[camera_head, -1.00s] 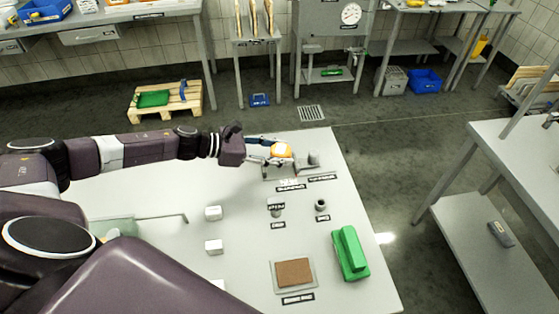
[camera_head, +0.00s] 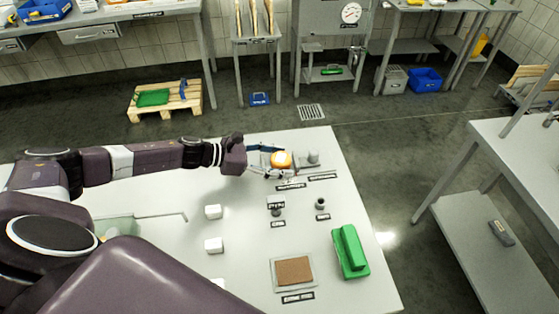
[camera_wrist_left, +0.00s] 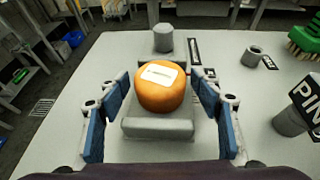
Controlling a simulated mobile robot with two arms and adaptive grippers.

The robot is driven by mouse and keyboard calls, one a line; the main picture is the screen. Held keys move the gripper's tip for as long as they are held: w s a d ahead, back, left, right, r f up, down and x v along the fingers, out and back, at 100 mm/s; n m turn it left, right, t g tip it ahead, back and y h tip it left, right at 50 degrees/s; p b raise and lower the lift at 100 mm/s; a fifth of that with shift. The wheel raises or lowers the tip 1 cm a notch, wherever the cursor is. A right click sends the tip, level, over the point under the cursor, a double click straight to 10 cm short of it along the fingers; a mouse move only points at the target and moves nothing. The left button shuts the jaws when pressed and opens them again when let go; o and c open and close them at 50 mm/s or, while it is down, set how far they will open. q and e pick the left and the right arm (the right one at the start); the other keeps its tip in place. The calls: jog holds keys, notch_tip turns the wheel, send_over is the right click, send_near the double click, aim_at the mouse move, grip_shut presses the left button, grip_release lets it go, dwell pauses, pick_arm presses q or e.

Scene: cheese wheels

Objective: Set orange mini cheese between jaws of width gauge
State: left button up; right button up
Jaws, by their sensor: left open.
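The orange mini cheese (camera_head: 281,159), a short round with a white label on top, is at the far end of the white table. In the left wrist view the cheese (camera_wrist_left: 160,92) is upright, just beyond or on a grey block (camera_wrist_left: 157,126), with a grey cylinder (camera_wrist_left: 163,38) behind it. These grey parts appear to be the width gauge, whose cylinder also shows in the head view (camera_head: 313,158). The exact contact with the jaws is hidden. My left gripper (camera_head: 287,162) is open, its blue-padded fingers on either side of the cheese with gaps. My right gripper is not in view.
A green brush-like block (camera_head: 350,252), a brown pad on a grey plate (camera_head: 294,271), small white cubes (camera_head: 213,212) and small grey cylindrical fixtures (camera_head: 321,204) stand nearer on the table. A side table (camera_head: 525,150) is at the right across a floor gap.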

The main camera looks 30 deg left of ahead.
pick_arm(q)
jog(key=shift+r, duration=0.1)
jog(key=shift+r+p, duration=0.25)
jog(key=shift+p, duration=0.15)
jog(key=b+v, duration=0.1)
jog(key=v, duration=0.2)
jog(key=b+v, duration=0.1)
jog(key=v, duration=0.3)
jog(key=b+v, duration=0.1)
jog(key=v, duration=0.2)
jog(key=shift+s+a+f+b, duration=0.15)
jog(key=shift+a+f+b, duration=0.1)
jog(key=shift+b, duration=0.1)
jog(key=shift+v, duration=0.8)
jog(key=shift+d+r, duration=0.1)
jog(key=shift+r, duration=0.05)
